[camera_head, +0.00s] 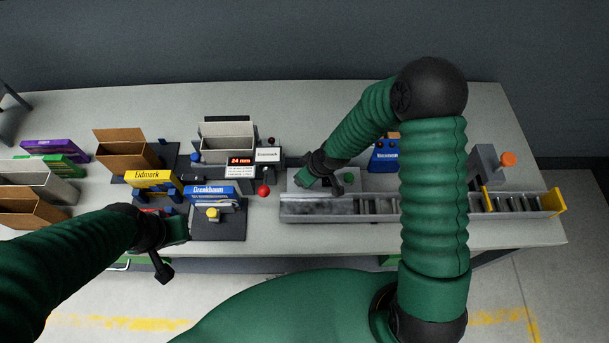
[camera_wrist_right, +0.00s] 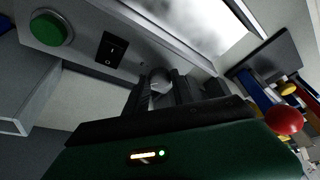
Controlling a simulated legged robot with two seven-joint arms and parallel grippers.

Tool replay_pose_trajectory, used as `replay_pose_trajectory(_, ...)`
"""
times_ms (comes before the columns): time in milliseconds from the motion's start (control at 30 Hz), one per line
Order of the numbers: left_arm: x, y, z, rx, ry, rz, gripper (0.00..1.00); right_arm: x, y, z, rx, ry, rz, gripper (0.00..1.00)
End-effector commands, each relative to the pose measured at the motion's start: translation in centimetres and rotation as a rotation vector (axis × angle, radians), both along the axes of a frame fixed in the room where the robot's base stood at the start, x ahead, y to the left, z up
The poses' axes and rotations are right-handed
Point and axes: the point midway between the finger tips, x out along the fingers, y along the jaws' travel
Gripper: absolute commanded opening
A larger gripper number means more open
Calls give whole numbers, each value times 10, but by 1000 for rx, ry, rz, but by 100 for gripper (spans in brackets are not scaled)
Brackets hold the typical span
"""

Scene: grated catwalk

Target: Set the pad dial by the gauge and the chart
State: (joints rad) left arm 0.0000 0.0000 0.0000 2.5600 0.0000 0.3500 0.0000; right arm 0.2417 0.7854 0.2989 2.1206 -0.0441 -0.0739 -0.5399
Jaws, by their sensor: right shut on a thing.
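The gauge (camera_head: 240,160) shows red digits that look like "24 mm". A white label with small text (camera_head: 240,171), perhaps the chart, sits below it, too small to read. My left gripper (camera_head: 176,231) is by the table's front edge, its jaws unclear.
The box has a green button (camera_wrist_right: 48,28) and a black rocker switch (camera_wrist_right: 111,49). A red ball knob (camera_head: 264,190) stands left of the conveyor (camera_head: 325,207). A press with a yellow knob (camera_head: 213,213) and several open cartons (camera_head: 128,152) occupy the left.

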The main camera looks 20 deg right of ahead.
Motion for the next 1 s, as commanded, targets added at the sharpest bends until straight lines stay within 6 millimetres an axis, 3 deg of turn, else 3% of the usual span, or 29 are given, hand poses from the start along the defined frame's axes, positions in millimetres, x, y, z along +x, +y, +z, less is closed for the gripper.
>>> replay_pose_trajectory(467,0,0,0,0,0,0,0,5,-1,4,-1,-13,-21,0)
replay_pose_trajectory(500,0,0,0,0,0,0,0,5,-1,4,-1,-13,-21,32)
replay_pose_trajectory(633,0,0,0,0,0,0,0,4,-1,3,-1,-10,-20,49)
replay_pose_trajectory(1000,0,0,-1,0,0,0,0,1,-1,5,0,-5,-17,52)
